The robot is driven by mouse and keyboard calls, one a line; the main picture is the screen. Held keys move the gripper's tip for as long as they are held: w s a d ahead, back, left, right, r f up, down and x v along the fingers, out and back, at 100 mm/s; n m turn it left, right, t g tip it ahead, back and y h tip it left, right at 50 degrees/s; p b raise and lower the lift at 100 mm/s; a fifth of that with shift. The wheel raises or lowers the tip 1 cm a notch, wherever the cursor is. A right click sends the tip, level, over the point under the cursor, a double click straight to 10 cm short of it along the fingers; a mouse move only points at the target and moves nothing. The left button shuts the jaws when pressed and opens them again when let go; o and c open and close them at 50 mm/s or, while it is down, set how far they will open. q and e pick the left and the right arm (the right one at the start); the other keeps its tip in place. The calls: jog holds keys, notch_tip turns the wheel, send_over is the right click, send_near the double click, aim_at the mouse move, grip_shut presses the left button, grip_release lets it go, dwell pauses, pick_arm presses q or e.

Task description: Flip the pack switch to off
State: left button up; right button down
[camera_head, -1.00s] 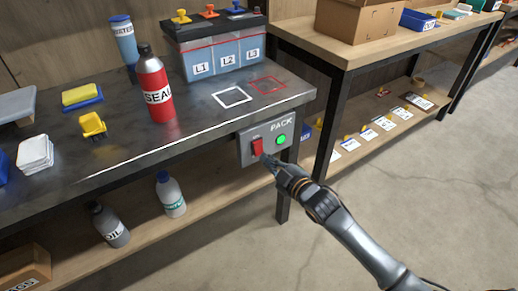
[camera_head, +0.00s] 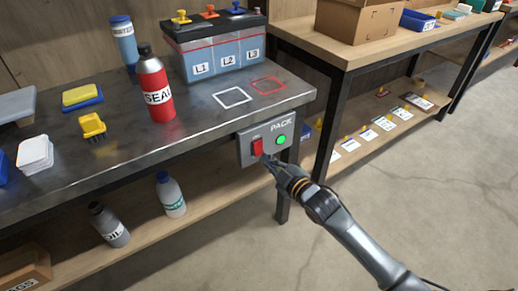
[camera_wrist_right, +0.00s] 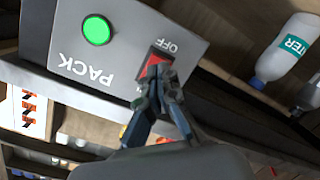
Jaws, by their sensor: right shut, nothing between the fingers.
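The grey PACK switch box (camera_head: 267,141) hangs on the bench's front edge. It carries a red rocker switch (camera_head: 258,147) and a lit green lamp (camera_head: 281,140). My right gripper (camera_head: 267,160) is shut and empty, with its tips at the lower part of the red switch. In the right wrist view the closed fingertips (camera_wrist_right: 160,72) overlap the red switch (camera_wrist_right: 157,62), beside the OFF label. That view is upside down, and the green lamp (camera_wrist_right: 96,30) glows there too. The fingers hide part of the switch, so I cannot tell whether they press it. My left gripper is not in view.
The dark bench (camera_head: 200,118) holds a red SEAL bottle (camera_head: 155,88), a battery pack (camera_head: 215,50) and a yellow brush (camera_head: 92,126). Bottles stand on the shelf below. A second wooden bench (camera_head: 310,35) stands right. Floor at the right is clear.

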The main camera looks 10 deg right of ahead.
jog(key=shift+w+a, duration=0.1)
jog(key=shift+w, duration=0.1)
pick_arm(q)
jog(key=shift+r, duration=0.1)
pick_arm(e)
jog(key=shift+w, duration=0.2)
pick_arm(q)
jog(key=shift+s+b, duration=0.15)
jog(key=shift+b, duration=0.15)
pick_arm(e)
jog(key=shift+w+a+f, duration=0.15)
jog(key=shift+w+a, duration=0.1)
jog(key=shift+w, duration=0.2)
